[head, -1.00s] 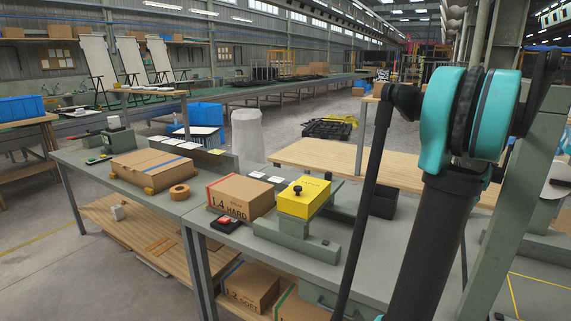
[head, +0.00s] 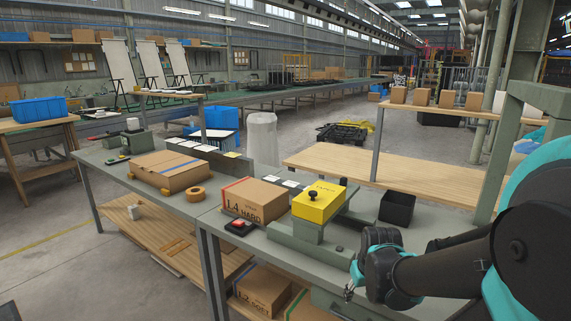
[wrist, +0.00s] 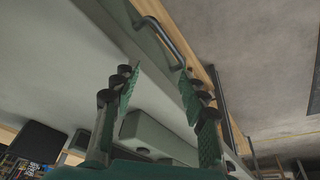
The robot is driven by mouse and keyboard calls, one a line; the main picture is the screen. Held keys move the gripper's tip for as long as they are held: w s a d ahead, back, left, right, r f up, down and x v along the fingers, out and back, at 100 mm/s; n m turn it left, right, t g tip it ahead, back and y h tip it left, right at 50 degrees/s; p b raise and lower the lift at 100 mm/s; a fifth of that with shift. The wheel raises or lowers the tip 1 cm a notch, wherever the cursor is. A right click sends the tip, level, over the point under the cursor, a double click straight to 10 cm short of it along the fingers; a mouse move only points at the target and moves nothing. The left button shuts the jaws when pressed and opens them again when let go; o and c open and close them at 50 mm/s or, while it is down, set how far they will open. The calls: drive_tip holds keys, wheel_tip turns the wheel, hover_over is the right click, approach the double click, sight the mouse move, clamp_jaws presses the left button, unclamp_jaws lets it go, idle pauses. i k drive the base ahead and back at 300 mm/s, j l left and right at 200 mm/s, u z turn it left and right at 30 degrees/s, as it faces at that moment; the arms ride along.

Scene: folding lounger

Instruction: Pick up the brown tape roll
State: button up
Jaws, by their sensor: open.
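The brown tape roll (head: 196,197) lies on the grey workbench (head: 170,206) in the head view. It sits just right of a long cardboard box and left of a box marked "L4 HARD". My gripper (head: 350,292) is at the lower right of the head view, beside the bench's front edge and well to the right of the roll. In the wrist view my gripper (wrist: 161,80) is open, with green ridged fingers apart and nothing between them. The tape roll does not show in the wrist view.
The long box (head: 168,171), the "L4 HARD" box (head: 252,201), a small red-and-black device (head: 240,227) and a yellow block on a green fixture (head: 319,202) stand on the bench. A black bin (head: 397,208) is further right. The bench around the roll's front is clear.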

sight(195, 194)
drive_tip(key=j+z, duration=0.1)
drive_tip(key=z, duration=0.3)
drive_tip(key=k+z, duration=0.1)
drive_tip(key=z, duration=0.25)
drive_tip(key=j+z, duration=0.1)
drive_tip(key=z, duration=0.3)
drive_tip(key=u, duration=2)
drive_tip(key=i+j+z, duration=0.4)
drive_tip(key=i+j, duration=0.6)
